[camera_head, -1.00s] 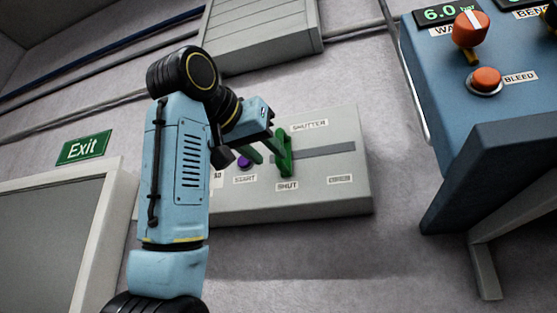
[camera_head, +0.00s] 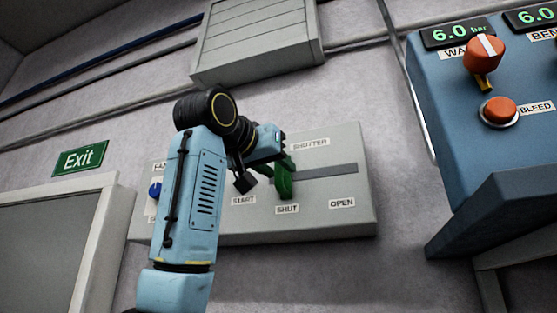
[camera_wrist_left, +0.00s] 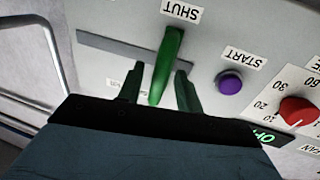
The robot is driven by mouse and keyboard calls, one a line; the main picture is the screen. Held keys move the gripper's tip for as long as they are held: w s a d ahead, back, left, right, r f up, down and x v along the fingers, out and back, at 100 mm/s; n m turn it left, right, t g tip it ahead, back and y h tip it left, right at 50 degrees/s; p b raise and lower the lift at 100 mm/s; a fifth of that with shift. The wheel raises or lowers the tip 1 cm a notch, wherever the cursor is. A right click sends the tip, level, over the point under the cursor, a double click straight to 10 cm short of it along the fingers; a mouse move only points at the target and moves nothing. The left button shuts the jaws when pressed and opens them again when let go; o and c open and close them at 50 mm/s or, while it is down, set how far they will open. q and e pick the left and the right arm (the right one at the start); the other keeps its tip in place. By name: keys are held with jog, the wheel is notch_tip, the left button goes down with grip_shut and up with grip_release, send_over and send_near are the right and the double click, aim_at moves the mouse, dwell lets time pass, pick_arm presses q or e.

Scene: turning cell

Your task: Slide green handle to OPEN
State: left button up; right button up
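The green handle (camera_head: 284,182) stands at the SHUT end, the left end, of the dark slot (camera_head: 325,169) in the grey shutter panel (camera_head: 330,221). The OPEN label (camera_head: 342,203) is to its right. My left gripper (camera_head: 277,168) is at the handle and covers part of it in the head view. In the left wrist view the handle (camera_wrist_left: 168,62) stands between the two dark green fingers of my left gripper (camera_wrist_left: 160,78), which are apart, with gaps showing beside the handle. My right gripper is in neither view.
A purple START button (camera_wrist_left: 229,83) and a red knob (camera_wrist_left: 297,110) are beside the handle in the wrist view. A blue cabinet (camera_head: 440,110) with an orange knob (camera_head: 484,53) juts out at the right. The panel face right of the handle is clear.

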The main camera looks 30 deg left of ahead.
pick_arm(q)
jog(key=shift+w, duration=0.65)
grip_shut()
jog(key=shift+s, duration=0.1)
